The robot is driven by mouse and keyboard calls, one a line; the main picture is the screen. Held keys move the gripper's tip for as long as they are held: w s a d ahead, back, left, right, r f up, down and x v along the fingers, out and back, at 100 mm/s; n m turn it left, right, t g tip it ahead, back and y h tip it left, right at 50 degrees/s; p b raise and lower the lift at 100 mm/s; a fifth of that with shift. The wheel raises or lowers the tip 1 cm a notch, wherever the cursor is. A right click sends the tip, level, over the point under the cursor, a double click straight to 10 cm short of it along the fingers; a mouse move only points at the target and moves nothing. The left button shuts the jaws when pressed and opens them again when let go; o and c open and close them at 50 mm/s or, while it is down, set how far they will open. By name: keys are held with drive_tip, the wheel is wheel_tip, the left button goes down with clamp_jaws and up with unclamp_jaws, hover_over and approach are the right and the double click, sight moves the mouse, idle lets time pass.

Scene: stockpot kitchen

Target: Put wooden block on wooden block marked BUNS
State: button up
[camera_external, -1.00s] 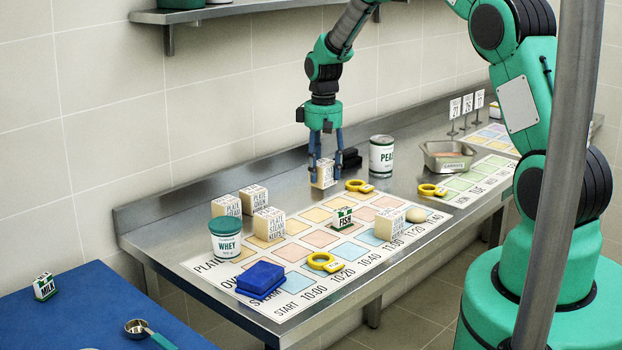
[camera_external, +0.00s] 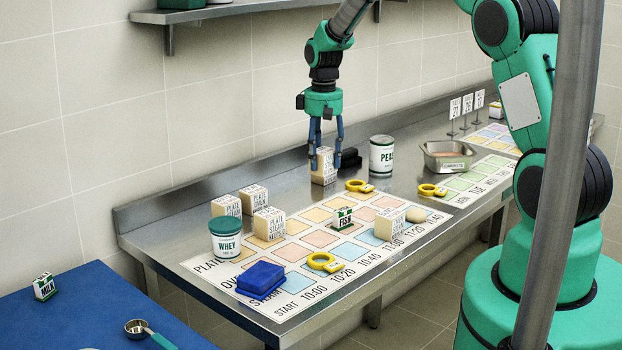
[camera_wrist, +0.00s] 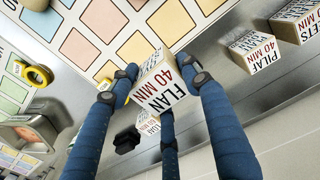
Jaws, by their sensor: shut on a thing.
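My gripper (camera_external: 325,150) is shut on a pale wooden block (camera_external: 324,159), near the back of the steel counter. In the wrist view the held block (camera_wrist: 163,83) reads FLAN 40 MIN and sits between my blue fingers. Another pale lettered block (camera_wrist: 147,125) shows below it, partly hidden by a finger, its wording unclear. I cannot tell whether the two touch. I cannot read BUNS on any block.
Black objects (camera_external: 350,160) lie just right of my gripper, with a PEA can (camera_external: 381,156) beyond. Bare steel lies left of my gripper.

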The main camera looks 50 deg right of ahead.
drive_tip(key=shift+s, duration=0.1)
drive_tip(key=s+a, duration=0.2)
drive_tip(key=s, duration=1)
drive_tip(key=s+a+r, duration=0.1)
drive_tip(key=s+a, duration=0.2)
drive_tip(key=s, duration=1)
drive_tip(key=s+a, duration=0.3)
drive_tip(key=s, duration=1)
drive_tip(key=shift+s+a+r, duration=0.2)
drive_tip(key=shift+s+r, duration=0.05)
hover_over(390, 213)
drive_tip(key=shift+f, duration=0.75)
drive_tip(key=shift+f+b, duration=0.45)
drive_tip(key=shift+f, duration=1.3)
drive_tip(key=shift+f, duration=0.2)
